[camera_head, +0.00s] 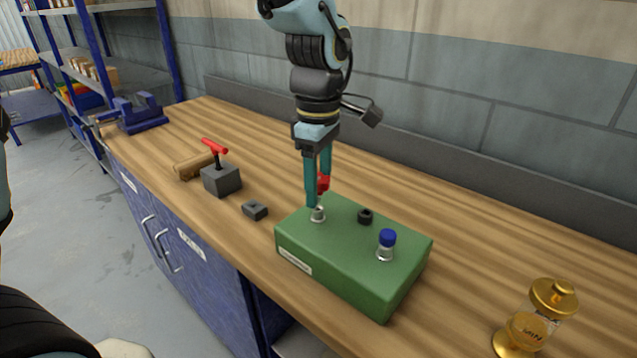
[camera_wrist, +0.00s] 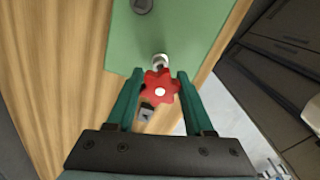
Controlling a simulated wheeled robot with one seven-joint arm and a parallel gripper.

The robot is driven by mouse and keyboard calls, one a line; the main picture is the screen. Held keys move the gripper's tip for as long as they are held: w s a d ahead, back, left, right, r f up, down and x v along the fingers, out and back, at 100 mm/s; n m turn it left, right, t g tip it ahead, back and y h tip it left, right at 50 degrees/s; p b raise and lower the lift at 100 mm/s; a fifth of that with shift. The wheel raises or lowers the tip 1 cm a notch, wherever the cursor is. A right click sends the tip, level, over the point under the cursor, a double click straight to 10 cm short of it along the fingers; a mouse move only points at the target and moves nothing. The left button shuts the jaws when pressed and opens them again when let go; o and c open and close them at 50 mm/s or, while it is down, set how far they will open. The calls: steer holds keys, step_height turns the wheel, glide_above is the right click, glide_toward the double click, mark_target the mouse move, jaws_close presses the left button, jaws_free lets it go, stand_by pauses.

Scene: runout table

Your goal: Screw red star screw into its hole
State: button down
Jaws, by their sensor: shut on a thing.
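My gripper (camera_head: 318,190) is above the green block (camera_head: 350,282), near its back left corner, with its fingers pointing down. In the wrist view its teal fingers (camera_wrist: 160,90) are shut on the red star screw (camera_wrist: 158,93). The screw also shows red behind a finger in the head view (camera_head: 323,183). A silvery hole collar (camera_head: 318,215) sits on the block just below the screw; in the wrist view the collar (camera_wrist: 161,60) shows just beyond the star head. The screw's lower end is hidden, so I cannot tell whether it touches the collar.
On the block are a black socket (camera_head: 365,216) and a blue-capped screw (camera_head: 387,240) in a collar. A small grey block (camera_head: 255,210), a dark block with a red T-handle (camera_head: 221,180) and a blue vise (camera_head: 135,113) lie left. A gold object (camera_head: 540,310) stands right.

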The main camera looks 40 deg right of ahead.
steer(key=shift+f+b, duration=1.05)
steer(key=shift+f, duration=0.45)
